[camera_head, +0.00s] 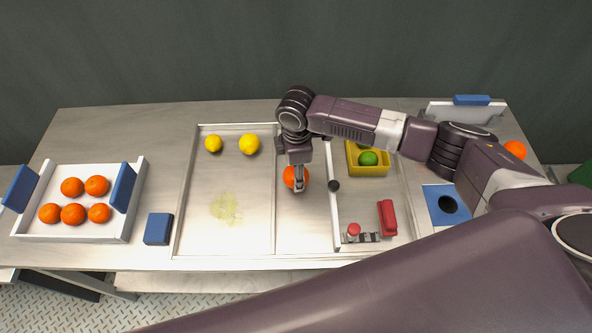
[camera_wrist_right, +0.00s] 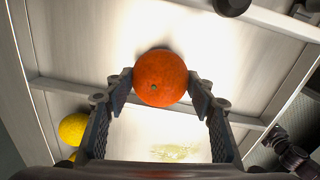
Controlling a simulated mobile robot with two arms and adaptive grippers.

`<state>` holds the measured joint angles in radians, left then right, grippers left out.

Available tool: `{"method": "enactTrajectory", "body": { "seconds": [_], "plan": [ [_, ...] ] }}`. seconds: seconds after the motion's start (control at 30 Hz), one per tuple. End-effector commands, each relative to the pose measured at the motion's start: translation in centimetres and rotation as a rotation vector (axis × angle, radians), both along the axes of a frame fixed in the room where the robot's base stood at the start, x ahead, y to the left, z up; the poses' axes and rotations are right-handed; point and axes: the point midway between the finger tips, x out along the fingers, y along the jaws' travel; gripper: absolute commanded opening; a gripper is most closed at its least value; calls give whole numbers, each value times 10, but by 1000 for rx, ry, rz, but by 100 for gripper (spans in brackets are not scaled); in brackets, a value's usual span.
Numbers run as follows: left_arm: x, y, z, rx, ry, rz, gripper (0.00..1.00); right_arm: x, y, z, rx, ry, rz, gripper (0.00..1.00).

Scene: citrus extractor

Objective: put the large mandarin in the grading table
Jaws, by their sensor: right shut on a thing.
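The large mandarin (camera_head: 289,177), orange and round, is partly hidden by my right gripper (camera_head: 298,186) in the head view. My right gripper is shut on it, with a finger on each side. In the right wrist view the mandarin (camera_wrist_right: 160,78) sits between the fingertips (camera_wrist_right: 160,86). The grading table (camera_head: 184,200) is a pale, framed tray with a divider. The gripper and mandarin are over its narrower part, right of the divider; their exact height above the surface is unclear. My left gripper is not in view.
Two lemons (camera_head: 249,144) and a yellowish stain (camera_head: 226,208) lie left of the divider. A white crate (camera_head: 127,232) holds several oranges at far left. A yellow bin (camera_head: 370,171) with a green fruit and a red-handled tool (camera_head: 388,218) are at right. A blue block (camera_head: 158,229) stands in front.

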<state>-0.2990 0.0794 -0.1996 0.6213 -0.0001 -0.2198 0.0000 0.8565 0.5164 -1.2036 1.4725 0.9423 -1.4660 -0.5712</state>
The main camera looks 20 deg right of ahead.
Motion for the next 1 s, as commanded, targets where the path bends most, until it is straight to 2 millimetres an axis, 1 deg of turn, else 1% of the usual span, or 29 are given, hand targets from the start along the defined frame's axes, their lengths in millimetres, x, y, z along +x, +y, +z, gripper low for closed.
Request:
{"method": "enactTrajectory", "body": {
  "seconds": [0.23, 0.5, 0.53, 0.67, 0.7, 1.0],
  "plan": [
    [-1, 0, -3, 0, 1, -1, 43, 0, 0, -7, 0, 0, 0, 22],
    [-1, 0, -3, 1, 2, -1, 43, 0, 0, -7, 0, 0, 0, 22],
    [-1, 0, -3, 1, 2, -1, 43, 0, 0, -7, 0, 0, 0, 53],
    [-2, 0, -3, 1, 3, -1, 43, 0, 0, -7, 0, 0, 0, 68],
    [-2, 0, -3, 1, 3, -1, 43, 0, 0, -7, 0, 0, 0, 71],
    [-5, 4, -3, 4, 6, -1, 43, 0, 0, -6, 0, 0, 0, 71]
  ]
}}
